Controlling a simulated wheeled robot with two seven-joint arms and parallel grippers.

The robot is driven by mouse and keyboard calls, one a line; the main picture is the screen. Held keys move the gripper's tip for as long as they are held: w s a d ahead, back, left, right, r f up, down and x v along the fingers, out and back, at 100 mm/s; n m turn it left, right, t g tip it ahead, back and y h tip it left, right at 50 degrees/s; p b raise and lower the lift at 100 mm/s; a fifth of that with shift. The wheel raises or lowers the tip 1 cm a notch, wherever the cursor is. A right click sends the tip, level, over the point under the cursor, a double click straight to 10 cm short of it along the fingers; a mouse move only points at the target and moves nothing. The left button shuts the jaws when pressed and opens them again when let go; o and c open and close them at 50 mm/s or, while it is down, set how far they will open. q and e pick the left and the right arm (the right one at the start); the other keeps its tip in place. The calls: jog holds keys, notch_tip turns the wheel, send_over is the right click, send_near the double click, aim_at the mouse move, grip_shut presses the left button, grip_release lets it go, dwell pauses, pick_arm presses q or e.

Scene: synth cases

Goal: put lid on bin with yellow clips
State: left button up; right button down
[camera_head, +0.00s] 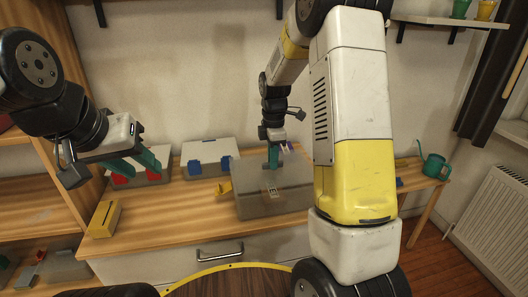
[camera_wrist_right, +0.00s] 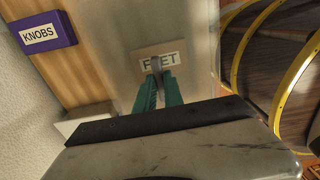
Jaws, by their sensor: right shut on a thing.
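The grey bin with yellow clips (camera_head: 275,208) stands at the middle of the table. One yellow clip (camera_head: 224,187) sticks out at its left side; its right side is hidden by my right arm. A grey lid (camera_head: 250,186) with a "FEET" label lies over the bin; I cannot tell if it is fully seated. My right gripper (camera_head: 272,165) is shut on the lid's small grey handle (camera_wrist_right: 157,65), as the right wrist view (camera_wrist_right: 159,82) shows. My left gripper (camera_head: 142,170) is open and empty at the left, in front of the bin with red clips.
The bin with red clips (camera_head: 150,179) and a bin with blue clips (camera_head: 206,157) stand behind to the left. A yellow box (camera_head: 105,219) lies at the table's left end. A purple "KNOBS" box (camera_wrist_right: 42,33) is near my right gripper. A teal watering can (camera_head: 433,166) stands far right.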

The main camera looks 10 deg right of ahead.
jog(key=shift+f, duration=0.75)
jog(key=c, duration=1.4)
grip_release()
jog(key=shift+o, duration=0.2)
jog(key=shift+r, duration=3.95)
jog(key=shift+r, duration=0.1)
